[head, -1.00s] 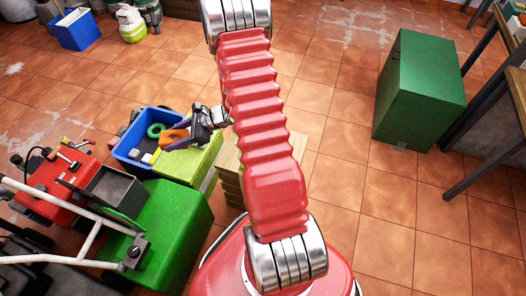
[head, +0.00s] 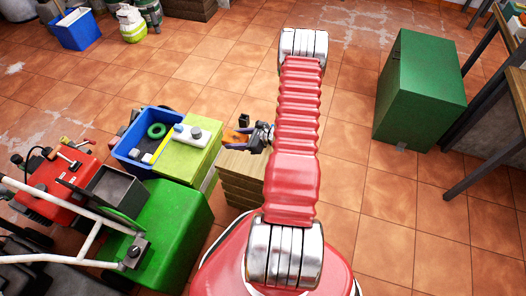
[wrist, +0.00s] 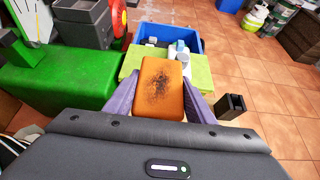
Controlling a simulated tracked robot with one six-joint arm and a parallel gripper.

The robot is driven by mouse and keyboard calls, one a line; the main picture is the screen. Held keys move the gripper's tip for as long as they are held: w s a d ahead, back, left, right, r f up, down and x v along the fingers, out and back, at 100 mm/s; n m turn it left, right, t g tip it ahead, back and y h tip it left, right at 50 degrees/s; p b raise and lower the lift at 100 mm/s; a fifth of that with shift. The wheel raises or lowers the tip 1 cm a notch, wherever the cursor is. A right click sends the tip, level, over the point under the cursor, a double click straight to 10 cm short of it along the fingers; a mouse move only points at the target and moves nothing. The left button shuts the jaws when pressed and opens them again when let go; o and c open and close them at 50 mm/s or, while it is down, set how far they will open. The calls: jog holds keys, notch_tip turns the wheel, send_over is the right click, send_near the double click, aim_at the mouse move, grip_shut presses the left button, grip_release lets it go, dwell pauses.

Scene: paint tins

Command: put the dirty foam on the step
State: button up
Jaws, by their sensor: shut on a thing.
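The dirty foam (wrist: 160,88) is an orange block with a dark speckled stain on its face. My gripper (wrist: 160,102) is shut on it, with a purple finger on either side. In the head view the foam (head: 233,137) and my gripper (head: 243,140) are over or near the left back part of a pale wooden stack (head: 245,165), apparently above it. I cannot tell the height. No label marks the step; this stack or the lime-green block (head: 183,162) beside it could be it. A white bottle (head: 190,134) lies on the block.
A blue crate (head: 128,152) with a green ring (head: 157,130) stands left of the lime-green block. A bright green box (head: 165,220) is in front of it. A small dark open holder (wrist: 232,106) stands on the floor.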

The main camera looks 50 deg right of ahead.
send_over(238, 156)
jog(key=shift+f, duration=2.95)
jog(key=shift+f, duration=2.05)
jog(key=o, duration=1)
jog(key=shift+f, duration=0.1)
jog(key=v, duration=1.2)
